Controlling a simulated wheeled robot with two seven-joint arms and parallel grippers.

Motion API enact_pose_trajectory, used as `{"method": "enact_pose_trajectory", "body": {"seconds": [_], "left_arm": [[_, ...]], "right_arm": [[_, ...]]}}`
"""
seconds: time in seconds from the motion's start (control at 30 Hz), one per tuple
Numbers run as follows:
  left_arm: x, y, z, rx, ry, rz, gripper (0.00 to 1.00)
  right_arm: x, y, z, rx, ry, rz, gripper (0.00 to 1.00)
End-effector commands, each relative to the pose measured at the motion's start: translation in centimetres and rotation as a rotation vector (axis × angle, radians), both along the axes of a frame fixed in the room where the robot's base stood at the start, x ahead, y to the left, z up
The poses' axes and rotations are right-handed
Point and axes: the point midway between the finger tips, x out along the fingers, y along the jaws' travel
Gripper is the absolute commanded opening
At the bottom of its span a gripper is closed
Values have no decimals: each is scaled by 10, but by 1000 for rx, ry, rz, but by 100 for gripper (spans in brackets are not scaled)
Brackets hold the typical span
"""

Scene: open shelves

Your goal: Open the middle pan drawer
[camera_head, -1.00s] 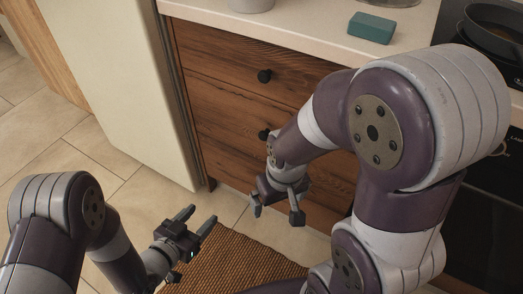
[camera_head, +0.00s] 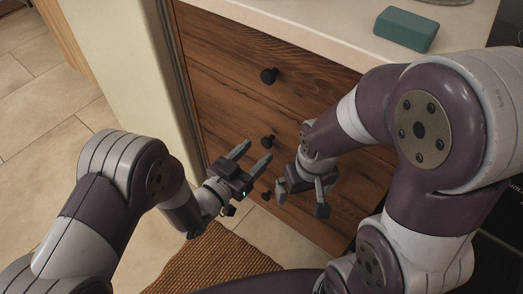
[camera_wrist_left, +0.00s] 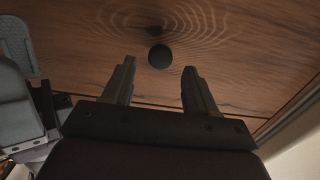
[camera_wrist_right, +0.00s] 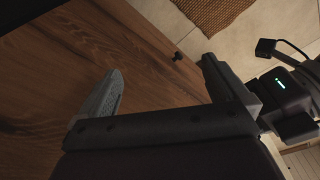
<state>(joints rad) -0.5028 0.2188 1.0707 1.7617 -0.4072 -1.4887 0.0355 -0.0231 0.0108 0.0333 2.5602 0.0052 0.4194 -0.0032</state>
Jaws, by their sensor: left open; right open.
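The wooden drawer front has three dark round knobs. The middle drawer (camera_head: 232,122) has its knob (camera_head: 267,141) just beyond my left gripper (camera_head: 253,156); this drawer looks shut. My left gripper is open and empty, its fingers pointing at the front. In the left wrist view, a knob (camera_wrist_left: 160,56), apparently the middle one, lies ahead between the open fingertips, not gripped. My right gripper (camera_head: 300,203) is open and empty, pointing down in front of the lower drawers. In the right wrist view, a knob (camera_wrist_right: 178,56) shows beyond its fingers; which one is unclear.
The top knob (camera_head: 269,76) is above, and the bottom knob (camera_head: 266,195) is partly behind my grippers. A counter with a teal block (camera_head: 405,29) is overhead. A pale side panel (camera_head: 130,70) stands left. A brown woven mat (camera_head: 215,262) lies on the tiled floor. My two grippers are close together.

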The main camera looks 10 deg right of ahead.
Motion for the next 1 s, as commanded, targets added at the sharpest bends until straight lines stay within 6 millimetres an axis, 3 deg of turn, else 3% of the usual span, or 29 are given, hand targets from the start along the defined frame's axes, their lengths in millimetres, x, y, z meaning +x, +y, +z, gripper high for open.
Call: {"method": "enact_pose_trajectory", "body": {"seconds": [0.2,0.47,0.5,0.67,1.0], "left_arm": [[16,-22,-1,-1,-1,-1,57],[18,-23,0,0,1,0,57],[18,-23,0,0,1,0,51],[18,-23,0,0,1,0,0],[18,-23,0,2,1,0,0]], "right_arm": [[0,0,-10,0,0,0,100],[0,0,-10,0,0,0,100],[0,0,-10,0,0,0,100],[0,0,-10,0,0,0,100],[0,0,-9,0,0,0,100]]}}
